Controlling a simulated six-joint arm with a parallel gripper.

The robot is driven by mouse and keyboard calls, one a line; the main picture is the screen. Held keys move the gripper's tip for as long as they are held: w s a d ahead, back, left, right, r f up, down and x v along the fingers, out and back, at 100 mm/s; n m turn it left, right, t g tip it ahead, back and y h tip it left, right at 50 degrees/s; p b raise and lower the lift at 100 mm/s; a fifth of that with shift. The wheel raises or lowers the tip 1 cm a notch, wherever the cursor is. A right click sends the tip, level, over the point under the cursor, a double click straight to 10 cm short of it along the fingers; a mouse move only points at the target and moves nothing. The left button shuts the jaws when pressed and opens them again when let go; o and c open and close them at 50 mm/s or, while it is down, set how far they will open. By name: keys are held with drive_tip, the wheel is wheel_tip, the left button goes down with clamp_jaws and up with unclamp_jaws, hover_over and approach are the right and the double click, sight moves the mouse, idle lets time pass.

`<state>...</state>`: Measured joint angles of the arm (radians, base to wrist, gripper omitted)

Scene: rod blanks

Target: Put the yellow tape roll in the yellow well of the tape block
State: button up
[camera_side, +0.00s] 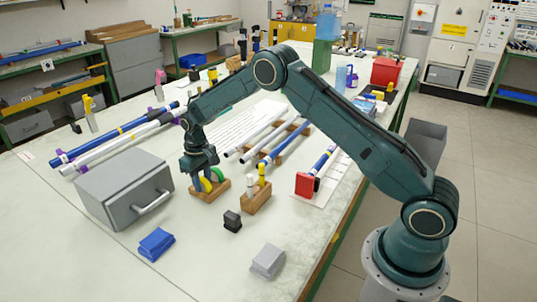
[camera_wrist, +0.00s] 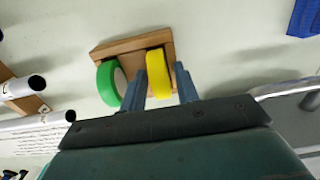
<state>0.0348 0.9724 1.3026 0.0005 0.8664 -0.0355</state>
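The yellow tape roll (camera_wrist: 158,78) stands on edge at the wooden tape block (camera_wrist: 128,46) in the wrist view. The green tape roll (camera_wrist: 111,82) stands beside it, on the left. My gripper (camera_wrist: 161,86) has one finger on each side of the yellow roll. The fingers lie close to its faces, but I cannot tell whether both touch. In the side view my gripper (camera_side: 203,172) is low over the tape block (camera_side: 211,192). The yellow roll (camera_side: 206,184) and green roll (camera_side: 217,174) show below it. The roll's lower edge and its well are hidden.
A grey box with a handle (camera_side: 125,188) stands close on the left. A wooden block with upright pegs (camera_side: 256,201) is close on the right. A black block (camera_side: 232,221), blue block (camera_side: 156,243) and grey block (camera_side: 268,261) lie in front, with clear table between. Rods lie behind.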

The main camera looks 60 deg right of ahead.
sight(202, 178)
drive_tip(key=shift+o, duration=0.4)
drive_tip(key=shift+r, duration=0.1)
wheel_tip(202, 178, up, 12)
idle(0.6)
idle(0.5)
